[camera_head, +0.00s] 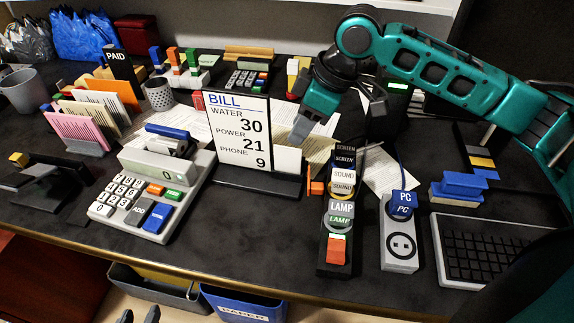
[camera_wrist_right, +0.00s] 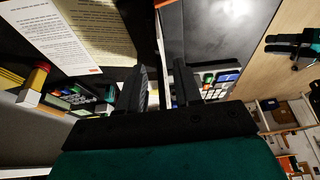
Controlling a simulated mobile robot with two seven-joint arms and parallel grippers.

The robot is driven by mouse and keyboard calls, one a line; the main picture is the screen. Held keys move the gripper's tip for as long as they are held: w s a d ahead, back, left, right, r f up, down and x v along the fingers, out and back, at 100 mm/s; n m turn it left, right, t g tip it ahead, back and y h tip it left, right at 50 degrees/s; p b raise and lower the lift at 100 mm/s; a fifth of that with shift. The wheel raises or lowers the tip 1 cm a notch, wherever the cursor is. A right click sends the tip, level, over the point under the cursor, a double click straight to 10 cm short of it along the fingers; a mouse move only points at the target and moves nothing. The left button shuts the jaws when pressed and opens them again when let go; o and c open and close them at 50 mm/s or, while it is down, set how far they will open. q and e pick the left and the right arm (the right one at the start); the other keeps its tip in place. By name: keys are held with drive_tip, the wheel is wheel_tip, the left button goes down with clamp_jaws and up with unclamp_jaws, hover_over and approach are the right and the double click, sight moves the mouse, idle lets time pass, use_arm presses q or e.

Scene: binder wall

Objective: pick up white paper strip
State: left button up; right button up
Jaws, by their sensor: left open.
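The likeliest white paper strip is a blank white piece (camera_head: 287,160) standing beside the BILL board (camera_head: 238,130), at its lower right edge. I cannot tell it clearly from other white papers. My right gripper (camera_head: 298,138) reaches in from the right, pointing down just behind and above this piece. In the right wrist view its two dark fingers (camera_wrist_right: 162,88) stand apart, with nothing visibly gripped between them. The dark back of the board (camera_wrist_right: 205,35) shows beyond the fingers.
A calculator (camera_head: 152,190) stands in front of the board. Printed sheets (camera_head: 385,172) lie behind and right. A labelled switch strip (camera_head: 338,225), a PC socket block (camera_head: 400,240) and a keyboard (camera_head: 470,250) fill the right. Card holders (camera_head: 85,130) stand left. Bins (camera_head: 240,303) sit below the desk edge.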

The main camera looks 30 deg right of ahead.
sight(290, 148)
drive_tip(key=b+x, duration=0.1)
drive_tip(key=x, duration=0.5)
drive_tip(key=shift+s+a+b, duration=0.1)
drive_tip(key=shift+b, duration=0.3)
drive_tip(key=shift+r, duration=0.1)
clamp_jaws()
